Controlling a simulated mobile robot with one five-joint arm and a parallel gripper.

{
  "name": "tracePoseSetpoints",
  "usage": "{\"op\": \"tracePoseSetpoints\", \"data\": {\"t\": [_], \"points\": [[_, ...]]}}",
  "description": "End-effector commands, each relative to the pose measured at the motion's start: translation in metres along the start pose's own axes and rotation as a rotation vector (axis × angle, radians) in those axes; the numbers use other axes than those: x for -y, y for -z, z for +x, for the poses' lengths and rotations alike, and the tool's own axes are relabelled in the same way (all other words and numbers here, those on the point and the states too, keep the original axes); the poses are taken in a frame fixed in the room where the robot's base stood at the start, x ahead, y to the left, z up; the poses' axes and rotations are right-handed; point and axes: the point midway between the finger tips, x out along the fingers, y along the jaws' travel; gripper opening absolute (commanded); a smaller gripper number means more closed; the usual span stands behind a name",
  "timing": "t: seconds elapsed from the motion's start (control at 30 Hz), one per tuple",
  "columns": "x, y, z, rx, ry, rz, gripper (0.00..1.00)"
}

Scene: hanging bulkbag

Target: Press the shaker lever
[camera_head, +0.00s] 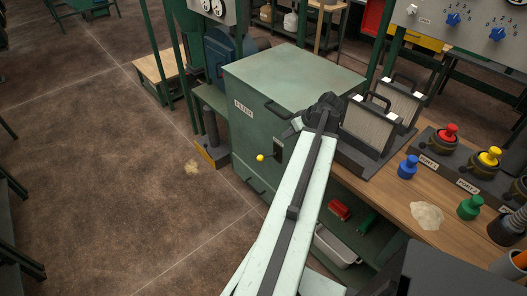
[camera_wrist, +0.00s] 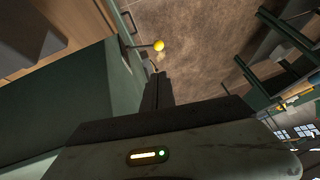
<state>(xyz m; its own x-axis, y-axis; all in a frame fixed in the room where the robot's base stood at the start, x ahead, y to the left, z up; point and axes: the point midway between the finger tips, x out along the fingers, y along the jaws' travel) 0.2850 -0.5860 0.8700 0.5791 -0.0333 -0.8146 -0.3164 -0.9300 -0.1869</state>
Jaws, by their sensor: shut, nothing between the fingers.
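The shaker lever ends in a yellow ball knob (camera_head: 260,158) that stands out from the front of the green cabinet marked FILTER (camera_head: 240,130). In the wrist view the yellow knob (camera_wrist: 159,45) sits on a thin rod from the cabinet side, just beyond my fingertips. My gripper (camera_wrist: 157,76) is shut and empty, its dark fingers pointing toward the knob with a visible gap in the picture. In the head view my arm reaches across the bench to the cabinet's right side; the fingertips are hard to make out there.
A wooden bench (camera_head: 385,190) at right holds two framed filter panels (camera_head: 372,122), colored caps and port fittings. A shelf below holds a red item (camera_head: 339,209) and a pale tray (camera_head: 336,246). Open brown floor (camera_head: 110,170) lies to the left.

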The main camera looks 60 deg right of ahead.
Motion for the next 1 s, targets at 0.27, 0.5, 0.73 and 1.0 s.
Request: {"op": "tracePoseSetpoints", "data": {"t": [0.27,0.5,0.73,1.0], "points": [[-0.001,-0.004,0.046,0.001,0.002,-0.003,0.00],[-0.002,-0.005,0.100,0.001,0.002,-0.003,0.00],[-0.001,-0.004,0.151,0.001,0.002,-0.004,0.00],[0.000,-0.002,0.194,0.000,0.002,-0.003,0.00]]}}
